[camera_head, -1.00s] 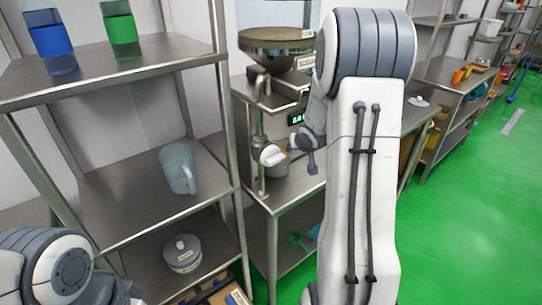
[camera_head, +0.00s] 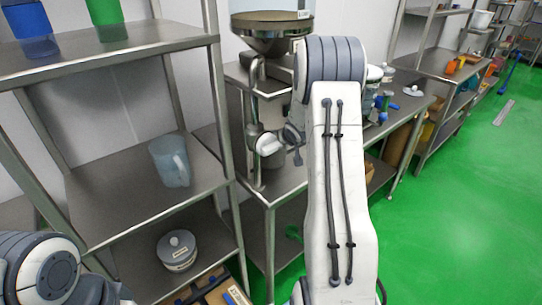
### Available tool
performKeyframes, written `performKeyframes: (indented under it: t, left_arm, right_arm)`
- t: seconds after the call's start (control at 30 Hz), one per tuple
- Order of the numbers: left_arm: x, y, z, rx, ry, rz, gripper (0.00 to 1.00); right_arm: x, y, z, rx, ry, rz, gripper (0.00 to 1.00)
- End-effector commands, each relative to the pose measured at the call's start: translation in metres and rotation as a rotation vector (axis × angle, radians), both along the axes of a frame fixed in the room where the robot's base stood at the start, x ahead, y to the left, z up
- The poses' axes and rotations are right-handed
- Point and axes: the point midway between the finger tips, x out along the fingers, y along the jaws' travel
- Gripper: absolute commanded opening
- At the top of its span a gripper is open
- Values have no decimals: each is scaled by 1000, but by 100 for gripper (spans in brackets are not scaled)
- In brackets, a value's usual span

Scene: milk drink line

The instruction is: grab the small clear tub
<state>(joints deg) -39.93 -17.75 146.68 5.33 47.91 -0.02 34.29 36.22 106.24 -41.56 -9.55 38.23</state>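A small round lidded tub (camera_head: 177,251), pale with a grey lid and a label, stands on the lower shelf of the left rack. A clear jug (camera_head: 170,160) with a handle stands on the shelf above it. I cannot tell for sure which of the two is the small clear tub. My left arm shows only in the bottom left corner, and its gripper is out of view. My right arm rises through the middle and hides what is behind it. Its gripper fingers cannot be made out. Neither container is touched by anything visible.
The steel rack (camera_head: 120,205) has bottles with blue (camera_head: 31,30) and green (camera_head: 106,18) contents on top. A machine with a steel funnel (camera_head: 272,27) stands right of the rack. A box (camera_head: 215,290) sits below.

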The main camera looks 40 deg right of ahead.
Motion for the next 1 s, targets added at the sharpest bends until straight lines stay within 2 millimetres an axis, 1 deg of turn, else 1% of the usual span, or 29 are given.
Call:
performKeyframes:
  t: [0.2,0.23,0.27,0.3,0.33,0.37,1.0]
  left_arm:
    - [0,0,0,0,0,0,80]
    - [0,0,0,0,0,0,80]
    - [0,0,0,0,0,0,80]
    - [0,0,0,0,0,0,80]
    - [0,0,0,-1,-1,0,80]
    - [0,0,0,-1,-1,0,80]
    - [0,0,0,0,0,0,80]
  right_arm:
    - [2,1,-1,0,0,1,49]
    - [2,1,0,-1,0,2,45]
    - [2,1,0,-1,0,2,34]
    - [2,1,0,-1,0,2,18]
    - [2,1,0,-1,0,2,7]
    - [2,1,-1,-1,0,2,0]
    - [1,1,-1,0,2,1,0]
